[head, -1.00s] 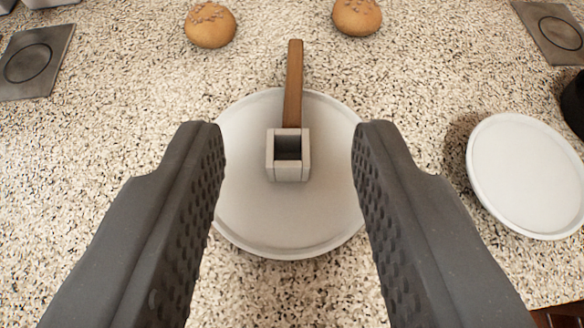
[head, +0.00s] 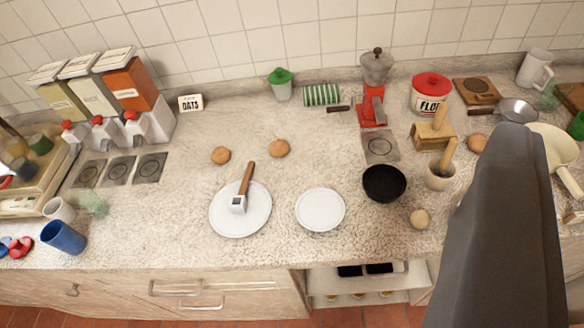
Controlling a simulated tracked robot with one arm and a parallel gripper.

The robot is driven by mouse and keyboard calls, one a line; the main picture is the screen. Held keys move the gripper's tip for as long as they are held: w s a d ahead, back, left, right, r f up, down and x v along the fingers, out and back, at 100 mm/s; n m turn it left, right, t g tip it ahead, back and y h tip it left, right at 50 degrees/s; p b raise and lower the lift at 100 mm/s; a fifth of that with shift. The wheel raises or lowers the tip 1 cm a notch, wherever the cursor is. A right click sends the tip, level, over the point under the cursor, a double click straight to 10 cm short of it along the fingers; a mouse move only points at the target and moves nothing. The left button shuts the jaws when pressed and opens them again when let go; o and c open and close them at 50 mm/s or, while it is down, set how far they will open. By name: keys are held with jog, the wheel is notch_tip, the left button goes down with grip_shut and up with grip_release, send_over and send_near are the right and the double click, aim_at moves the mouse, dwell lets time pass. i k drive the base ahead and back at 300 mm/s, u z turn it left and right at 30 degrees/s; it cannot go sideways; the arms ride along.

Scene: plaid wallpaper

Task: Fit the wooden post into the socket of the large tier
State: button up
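The large tier (head: 262,219) is a round white plate on the speckled counter, left of centre. A small square grey socket (head: 238,205) stands on it. The wooden post (head: 247,178) is brown and slim. Its lower end meets the far side of the socket in the picture, and its upper end points away, past the plate's far edge. I cannot tell whether it lies or leans there. My gripper (head: 505,180) shows as one dark grey shape at the right, far from the post. A second finger cannot be made out, and nothing is seen held.
A smaller white plate (head: 320,209) is right of the large tier, then a black bowl (head: 384,184). Two buns (head: 279,148) sit behind. A mortar (head: 440,176) and a red grinder (head: 372,105) stand right. A blue cup (head: 63,237) is at left. The counter's front edge is near the plates.

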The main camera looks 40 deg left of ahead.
aim_at(240, 207)
jog(key=z, duration=0.05)
jog(key=k, duration=0.45)
jog(key=z, duration=0.1)
jog(key=i, duration=1.6)
jog(key=u, duration=0.8)
